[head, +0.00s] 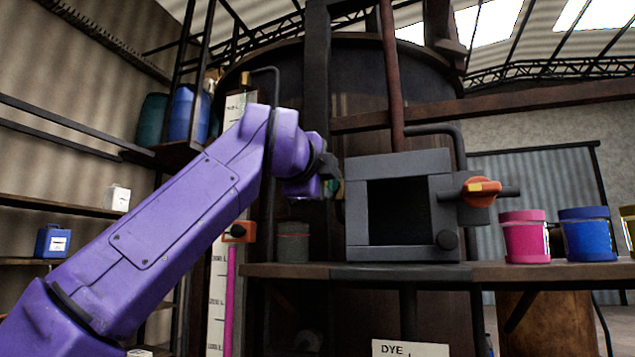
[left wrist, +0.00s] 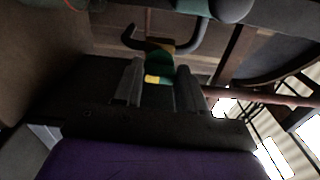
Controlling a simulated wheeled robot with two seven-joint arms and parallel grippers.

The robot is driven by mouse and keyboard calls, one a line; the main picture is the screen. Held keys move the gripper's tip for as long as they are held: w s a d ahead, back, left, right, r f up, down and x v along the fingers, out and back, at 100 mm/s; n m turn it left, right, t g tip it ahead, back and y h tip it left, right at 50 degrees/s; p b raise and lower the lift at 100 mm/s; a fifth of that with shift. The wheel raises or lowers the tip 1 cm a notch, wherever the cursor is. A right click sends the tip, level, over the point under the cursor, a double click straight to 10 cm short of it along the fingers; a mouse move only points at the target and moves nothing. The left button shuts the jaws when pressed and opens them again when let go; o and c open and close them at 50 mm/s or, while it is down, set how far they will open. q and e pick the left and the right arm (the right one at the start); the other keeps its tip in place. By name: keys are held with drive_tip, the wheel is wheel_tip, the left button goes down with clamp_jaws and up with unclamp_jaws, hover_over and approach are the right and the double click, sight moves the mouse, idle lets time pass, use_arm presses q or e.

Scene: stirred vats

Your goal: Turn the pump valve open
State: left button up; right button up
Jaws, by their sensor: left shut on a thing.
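A green valve handle with a yellow mark (left wrist: 158,66) sits on a dark bent pipe in the left wrist view. In the head view only a small bit of green shows beside my left gripper (head: 328,175), left of the grey box. In the left wrist view the fingers of my left gripper (left wrist: 160,80) are on either side of the green handle, shut on it. A second valve handle, orange with a yellow mark (head: 481,191), is on the right side of the grey box (head: 398,165). My right gripper is not in view.
The grey box with a dark opening stands on a shelf (head: 520,272). Pink (head: 525,238) and blue (head: 585,235) pots stand to its right, a grey-green can (head: 293,243) to its left. An orange fitting (head: 238,232) is on the gauge. A large dark vat (head: 350,100) rises behind.

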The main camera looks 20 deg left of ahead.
use_arm(q)
drive_tip(key=shift+a+r+n, duration=0.1)
drive_tip(key=shift+r+n, duration=0.05)
drive_tip(key=shift+n, duration=0.25)
drive_tip(key=o, duration=0.8)
drive_tip(key=shift+w, duration=0.15)
drive_tip(key=s+b, duration=0.5)
drive_tip(key=s, duration=0.5)
drive_tip(key=shift+s, duration=0.2)
